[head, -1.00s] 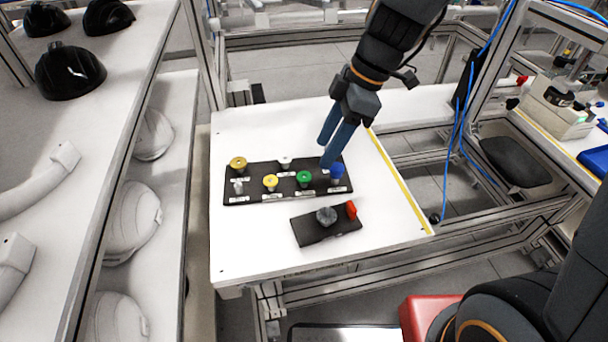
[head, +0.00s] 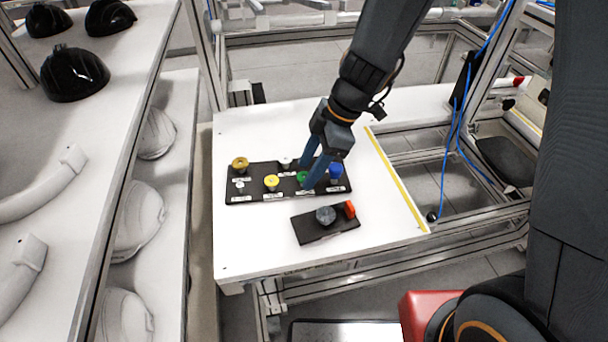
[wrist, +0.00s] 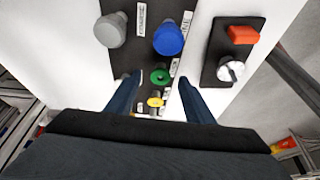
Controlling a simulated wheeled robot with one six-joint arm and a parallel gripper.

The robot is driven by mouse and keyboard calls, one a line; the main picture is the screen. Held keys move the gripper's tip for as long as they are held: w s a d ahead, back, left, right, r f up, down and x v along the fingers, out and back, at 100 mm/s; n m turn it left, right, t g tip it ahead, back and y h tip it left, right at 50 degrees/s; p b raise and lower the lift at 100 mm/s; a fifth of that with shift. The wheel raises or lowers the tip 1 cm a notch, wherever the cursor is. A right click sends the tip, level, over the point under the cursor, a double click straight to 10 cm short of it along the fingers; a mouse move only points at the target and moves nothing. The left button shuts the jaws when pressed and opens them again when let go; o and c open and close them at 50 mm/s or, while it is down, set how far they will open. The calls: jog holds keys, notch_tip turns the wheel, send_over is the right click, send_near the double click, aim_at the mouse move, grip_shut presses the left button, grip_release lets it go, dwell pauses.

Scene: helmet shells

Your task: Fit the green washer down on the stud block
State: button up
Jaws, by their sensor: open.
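The green washer (head: 302,176) sits on a post of the long black rack, partly hidden by my gripper in the head view. My gripper (head: 305,178) is open, its two blue fingers pointing down at the washer. In the wrist view the green washer (wrist: 160,76) shows between the two fingers, with a gap on each side.
The long black rack (head: 236,197) also holds a blue piece (head: 335,171), yellow pieces (head: 271,182) and pale ones, close around the green washer. The white table (head: 250,245) is clear at the front left. Shelves with helmet shells (head: 74,73) stand at left.

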jog(key=c, duration=1.1)
